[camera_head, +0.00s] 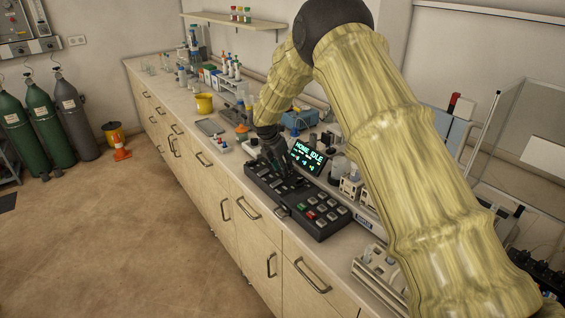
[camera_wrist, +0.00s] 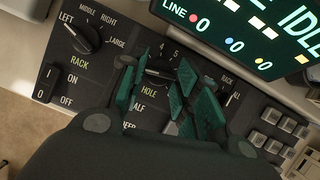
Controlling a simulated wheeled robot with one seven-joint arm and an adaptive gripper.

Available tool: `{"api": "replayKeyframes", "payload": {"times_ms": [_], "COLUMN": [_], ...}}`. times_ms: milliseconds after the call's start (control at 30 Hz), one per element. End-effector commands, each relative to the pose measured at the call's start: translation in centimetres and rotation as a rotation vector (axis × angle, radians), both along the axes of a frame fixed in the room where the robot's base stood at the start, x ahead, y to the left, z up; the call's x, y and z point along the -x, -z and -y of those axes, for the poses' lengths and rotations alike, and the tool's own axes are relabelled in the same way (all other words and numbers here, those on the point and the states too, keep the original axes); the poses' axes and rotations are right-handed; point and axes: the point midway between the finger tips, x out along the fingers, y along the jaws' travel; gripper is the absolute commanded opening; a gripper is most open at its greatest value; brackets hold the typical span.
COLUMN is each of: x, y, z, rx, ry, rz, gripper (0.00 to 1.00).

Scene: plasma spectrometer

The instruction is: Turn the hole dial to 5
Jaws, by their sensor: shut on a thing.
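The hole dial (camera_wrist: 158,70) is a dark round knob above the printed word HOLE on a black control panel (camera_wrist: 112,48). The numbers 4 and 5 show just above the dial. My gripper (camera_wrist: 157,80) has its teal fingers on both sides of the dial and is shut on it. The fingers hide much of the knob and some printed numbers, so I cannot tell where its pointer stands. In the head view my gripper (camera_head: 274,163) is down on the panel (camera_head: 320,225), and the dial is hidden there.
The rack dial (camera_wrist: 82,35) and an on/off switch (camera_wrist: 46,82) are left of the hole dial. Grey keys (camera_wrist: 270,117) lie to the right.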

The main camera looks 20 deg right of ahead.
Motion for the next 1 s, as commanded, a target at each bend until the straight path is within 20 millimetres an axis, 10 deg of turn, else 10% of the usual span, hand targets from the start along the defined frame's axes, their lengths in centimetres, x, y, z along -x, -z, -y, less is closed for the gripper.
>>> {"api": "replayKeyframes", "payload": {"times_ms": [1000], "x": [-0.97], "y": [0.04], "z": [0.04], "rx": [-0.001], "ry": [0.965], "rz": [0.002], "gripper": [0.08]}}
